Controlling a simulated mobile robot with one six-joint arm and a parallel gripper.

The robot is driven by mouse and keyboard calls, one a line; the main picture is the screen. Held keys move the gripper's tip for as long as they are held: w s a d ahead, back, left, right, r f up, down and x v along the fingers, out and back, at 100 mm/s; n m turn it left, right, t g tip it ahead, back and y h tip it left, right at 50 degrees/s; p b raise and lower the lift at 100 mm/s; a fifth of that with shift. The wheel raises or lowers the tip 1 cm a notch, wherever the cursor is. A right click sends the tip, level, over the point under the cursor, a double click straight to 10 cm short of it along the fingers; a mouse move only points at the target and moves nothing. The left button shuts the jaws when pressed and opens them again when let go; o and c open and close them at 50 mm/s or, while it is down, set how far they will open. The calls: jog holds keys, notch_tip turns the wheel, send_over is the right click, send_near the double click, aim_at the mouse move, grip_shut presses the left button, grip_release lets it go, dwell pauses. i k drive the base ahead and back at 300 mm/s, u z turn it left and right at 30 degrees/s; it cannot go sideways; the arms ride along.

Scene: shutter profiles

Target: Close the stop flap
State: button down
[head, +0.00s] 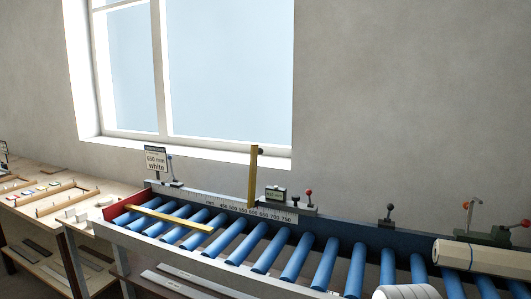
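A yellow upright plate (253,177) with a dark knob at its top stands at the rail behind the blue rollers. It looks like the stop flap, swung up and clear of the rollers. It stands by a scale strip (228,203) with printed numbers. A small box with a green display (275,194) and a red-knobbed lever (308,196) are just right of it.
A yellow bar (172,220) lies across the left rollers, near a red end plate (118,211). A sign reading "650 mm white" (155,159) stands behind. A wooden bench (85,212) with small parts is at left. A black-knobbed lever (387,214) stands farther right on the rail.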

aim_at(251, 202)
jog(key=i, duration=0.95)
